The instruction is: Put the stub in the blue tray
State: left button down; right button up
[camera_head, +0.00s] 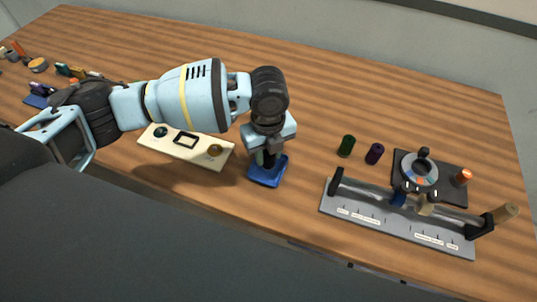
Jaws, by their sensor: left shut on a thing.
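The blue tray (266,180) is a small square tray on the wooden table, near the middle of the view. My left gripper (267,160) points down right over this tray. It is shut on a small dark piece, which looks to be the stub; the fingers hide most of it. I cannot tell whether the piece touches the tray floor. My right gripper is not in view.
A cream panel (170,148) lies left of the tray. A grey rack with a roller (365,214) lies to the right, with a dark-based round device (442,192) behind it. Green (346,146) and purple (375,153) cylinders stand between. Small items (38,65) crowd the far left.

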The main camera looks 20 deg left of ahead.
pick_arm(q)
jog(key=shift+f, duration=0.7)
jog(key=shift+f, duration=0.15)
jog(key=c, duration=1)
grip_release()
jog(key=shift+c, duration=0.2)
notch_tip(320, 180, up, 12)
jog(key=shift+r+p, duration=0.1)
jog(key=shift+p, duration=0.4)
